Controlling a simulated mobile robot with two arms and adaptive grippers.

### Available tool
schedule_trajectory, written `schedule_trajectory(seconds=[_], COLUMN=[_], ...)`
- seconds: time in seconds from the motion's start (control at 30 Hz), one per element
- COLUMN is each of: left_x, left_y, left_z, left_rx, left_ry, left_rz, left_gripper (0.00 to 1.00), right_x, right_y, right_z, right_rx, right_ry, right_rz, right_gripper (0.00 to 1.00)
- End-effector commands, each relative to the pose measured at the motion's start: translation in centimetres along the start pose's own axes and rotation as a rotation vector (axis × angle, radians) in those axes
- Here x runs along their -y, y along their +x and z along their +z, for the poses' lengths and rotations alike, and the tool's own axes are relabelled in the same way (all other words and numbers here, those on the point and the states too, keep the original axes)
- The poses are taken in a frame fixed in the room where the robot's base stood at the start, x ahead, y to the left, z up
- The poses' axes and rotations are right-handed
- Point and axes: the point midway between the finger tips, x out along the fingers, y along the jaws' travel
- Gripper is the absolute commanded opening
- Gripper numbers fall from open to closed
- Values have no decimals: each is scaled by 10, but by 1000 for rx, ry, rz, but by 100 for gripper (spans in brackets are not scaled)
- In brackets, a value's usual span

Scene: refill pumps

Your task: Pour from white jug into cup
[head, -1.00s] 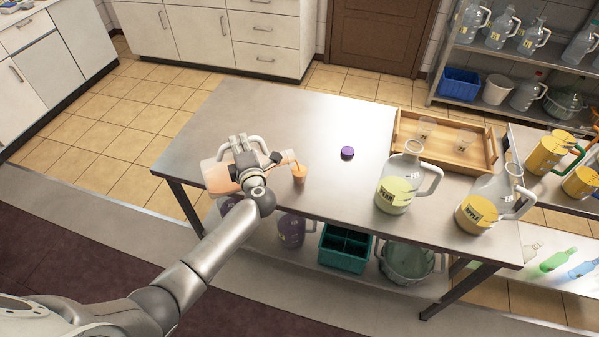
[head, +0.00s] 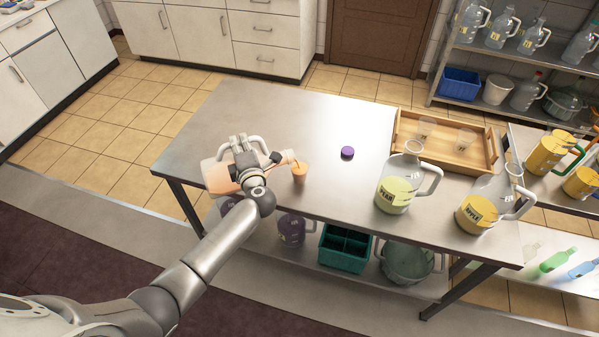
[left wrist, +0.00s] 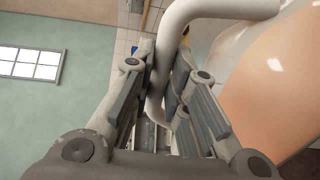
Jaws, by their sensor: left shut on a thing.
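The jug (head: 218,177) is clear with a white handle and orange liquid in it. It lies tilted over on its side above the left part of the steel table, with its mouth toward the right. My left gripper (head: 242,152) is shut on its handle, and the arm hides part of the jug. In the left wrist view the white handle (left wrist: 175,45) passes between the fingers, beside the orange-filled body (left wrist: 275,85). The cup (head: 300,172) stands upright on the table just right of the jug's mouth and holds orange liquid. My right gripper is out of view.
A purple cap (head: 347,152) lies on the steel table (head: 270,112). A jug of pale green liquid (head: 394,195) and a yellow-filled jug (head: 478,213) stand on the right. A wooden tray (head: 455,154) with clear cups is behind them. The table's back left is clear.

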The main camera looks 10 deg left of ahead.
Motion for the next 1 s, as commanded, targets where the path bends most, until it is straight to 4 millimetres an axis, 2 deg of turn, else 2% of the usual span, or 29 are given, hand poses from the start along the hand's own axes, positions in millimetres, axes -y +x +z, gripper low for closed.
schedule_trajectory(seconds=[0.37, 0.63, 1.0], left_x=[-4, 13, 10], left_y=[1, 2, 2], left_z=[1, -9, -10], left_rx=[1, 12, 13], left_ry=[-1, -84, -91], left_rz=[7, 5, 7], left_gripper=[0, 0, 0], right_x=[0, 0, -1], right_y=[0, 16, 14], right_z=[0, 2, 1], right_rx=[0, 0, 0], right_ry=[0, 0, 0], right_rz=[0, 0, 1], right_gripper=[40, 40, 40])
